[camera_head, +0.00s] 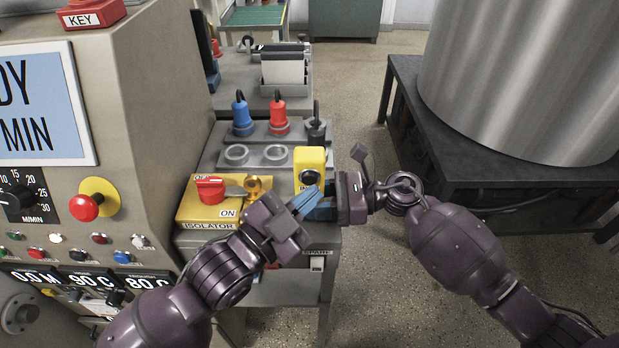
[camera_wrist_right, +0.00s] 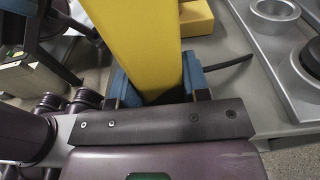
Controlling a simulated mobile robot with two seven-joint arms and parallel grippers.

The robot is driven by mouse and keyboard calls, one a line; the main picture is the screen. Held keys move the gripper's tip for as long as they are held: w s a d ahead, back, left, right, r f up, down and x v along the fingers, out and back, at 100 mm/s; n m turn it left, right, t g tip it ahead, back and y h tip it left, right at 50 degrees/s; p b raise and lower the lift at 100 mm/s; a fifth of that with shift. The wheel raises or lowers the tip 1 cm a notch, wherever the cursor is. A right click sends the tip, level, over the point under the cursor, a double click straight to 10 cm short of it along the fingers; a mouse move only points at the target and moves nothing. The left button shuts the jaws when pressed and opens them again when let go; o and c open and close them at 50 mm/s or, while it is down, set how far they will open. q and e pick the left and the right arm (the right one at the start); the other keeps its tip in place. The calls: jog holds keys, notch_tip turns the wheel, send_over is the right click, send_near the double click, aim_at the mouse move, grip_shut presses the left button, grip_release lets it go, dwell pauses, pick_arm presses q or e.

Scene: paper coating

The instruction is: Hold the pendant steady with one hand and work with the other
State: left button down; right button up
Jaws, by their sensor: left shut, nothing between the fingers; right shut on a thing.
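The yellow pendant (camera_head: 310,158) stands upright at the right side of the bench, with a dark round control and a partly hidden label on its face. In the right wrist view the pendant (camera_wrist_right: 138,40) sits between the blue fingers of my right gripper (camera_wrist_right: 158,88), which is shut on it. In the head view my right gripper (camera_head: 322,209) reaches in from the right at the pendant's lower part. My left gripper (camera_head: 306,198) is shut and empty, its blue fingertips close in front of the pendant's lower face. Whether they touch it I cannot tell.
A yellow isolator box (camera_head: 190,213) with a red rotary handle (camera_head: 211,190) and a brass padlock-like part sits left of the pendant. Blue (camera_head: 242,115) and red (camera_head: 278,115) plugs stand behind. A control cabinet (camera_head: 150,110) is at left, a large metal roll (camera_head: 530,80) at right.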

pick_arm(q)
jog(key=shift+w, duration=0.1)
jog(key=shift+w, duration=0.3)
